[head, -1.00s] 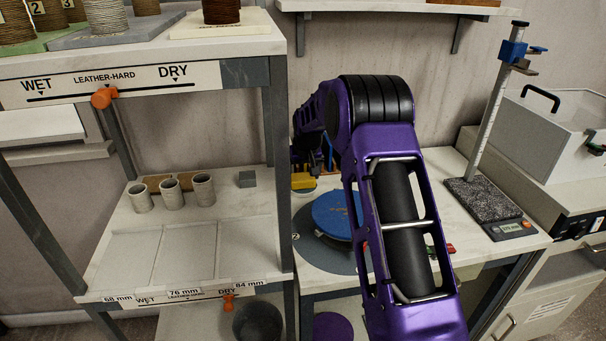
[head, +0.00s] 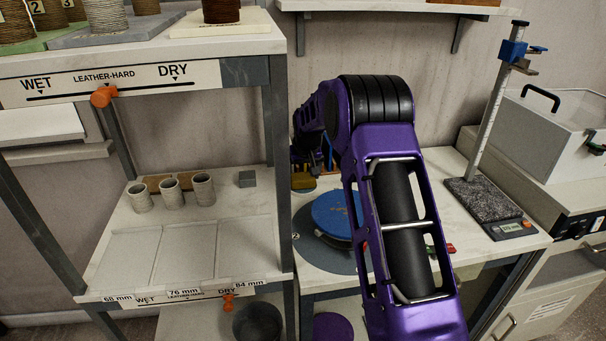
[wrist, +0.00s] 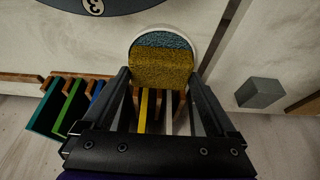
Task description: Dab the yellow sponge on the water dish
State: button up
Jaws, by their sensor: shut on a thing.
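The yellow sponge (wrist: 160,70) sits between the fingers of my gripper (wrist: 158,78) in the wrist view. The fingers are shut on its sides. The water dish (wrist: 164,29) is a round, white-rimmed dish with blue-green water showing beyond the sponge. The sponge covers the near part of the dish; I cannot tell exactly how deep it touches. In the head view the sponge (head: 303,182) looks dark yellow, partly behind the shelf post and beside my arm. My fingertips are hard to make out there.
A blue-topped wheel (head: 332,214) stands just in front. A rack of coloured tools (wrist: 70,108) lies left of my gripper in the wrist view, and a grey block (wrist: 260,93) lies right. The shelf post (head: 279,150) stands close on the left.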

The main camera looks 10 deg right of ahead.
aim_at(303, 177)
jog(key=shift+r+p, duration=1.45)
jog(key=shift+r, duration=2)
